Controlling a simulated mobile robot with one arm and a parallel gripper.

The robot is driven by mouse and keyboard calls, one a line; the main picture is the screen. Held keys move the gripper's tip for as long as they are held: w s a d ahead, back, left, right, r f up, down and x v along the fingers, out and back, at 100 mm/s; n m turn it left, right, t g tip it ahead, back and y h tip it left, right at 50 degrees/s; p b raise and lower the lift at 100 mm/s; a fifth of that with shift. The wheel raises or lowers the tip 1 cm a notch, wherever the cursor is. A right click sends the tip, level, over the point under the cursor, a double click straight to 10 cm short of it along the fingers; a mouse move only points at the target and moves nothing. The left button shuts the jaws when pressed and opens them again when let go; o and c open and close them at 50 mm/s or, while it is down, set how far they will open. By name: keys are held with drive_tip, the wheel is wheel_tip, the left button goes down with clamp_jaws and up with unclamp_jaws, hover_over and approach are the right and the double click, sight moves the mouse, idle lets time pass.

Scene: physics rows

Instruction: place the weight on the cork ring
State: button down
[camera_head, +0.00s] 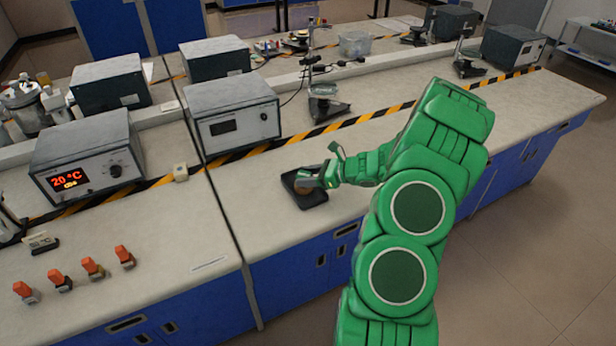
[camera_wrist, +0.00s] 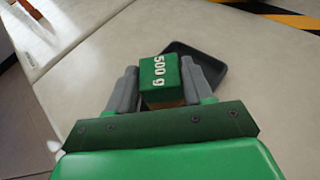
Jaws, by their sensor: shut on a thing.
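In the head view my gripper (camera_head: 318,179) is over a small black tray (camera_head: 314,202) on the bench. A brown-orange bit shows in the tray under the fingers. I cannot tell whether the weight touches it.
Grey instrument boxes (camera_head: 236,115) stand behind to the left, one with a lit red display (camera_head: 80,160). A stand (camera_head: 322,100) is behind the tray. Several orange-topped items (camera_head: 93,267) are on the left bench. The bench right of my arm (camera_head: 520,110) is clear.

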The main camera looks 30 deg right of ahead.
drive_tip(key=shift+f, duration=0.1)
drive_tip(key=shift+c, duration=2.2)
unclamp_jaws()
